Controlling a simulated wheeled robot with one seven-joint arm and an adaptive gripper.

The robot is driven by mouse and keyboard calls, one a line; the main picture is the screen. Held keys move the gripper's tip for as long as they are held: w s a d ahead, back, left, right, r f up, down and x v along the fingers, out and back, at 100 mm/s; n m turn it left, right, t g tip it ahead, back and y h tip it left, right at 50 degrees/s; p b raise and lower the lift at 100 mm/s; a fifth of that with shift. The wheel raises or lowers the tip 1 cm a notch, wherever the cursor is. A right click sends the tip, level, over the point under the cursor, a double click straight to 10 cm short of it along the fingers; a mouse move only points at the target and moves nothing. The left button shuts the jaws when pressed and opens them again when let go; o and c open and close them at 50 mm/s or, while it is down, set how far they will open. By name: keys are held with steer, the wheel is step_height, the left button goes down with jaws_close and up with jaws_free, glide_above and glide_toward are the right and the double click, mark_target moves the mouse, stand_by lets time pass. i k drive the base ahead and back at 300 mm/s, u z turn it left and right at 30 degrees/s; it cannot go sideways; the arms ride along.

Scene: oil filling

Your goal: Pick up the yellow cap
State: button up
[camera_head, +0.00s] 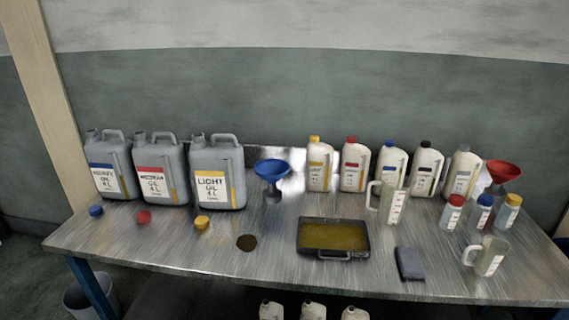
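A yellow cap (202,222) lies on the metal table, in front of the large grey canister labelled LIGHT OIL (219,172). It sits apart from the other loose caps. A smaller yellow cap (314,139) is on a white bottle at the back of the table, and another yellowish cap (514,199) tops a small bottle at the right. My gripper is not in view.
A blue cap (96,210) and a red cap (144,216) lie left of the yellow cap. The table (170,245) is bare around the cap's front.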

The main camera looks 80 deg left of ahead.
mark_target(202, 222)
steer(key=u, duration=3.65)
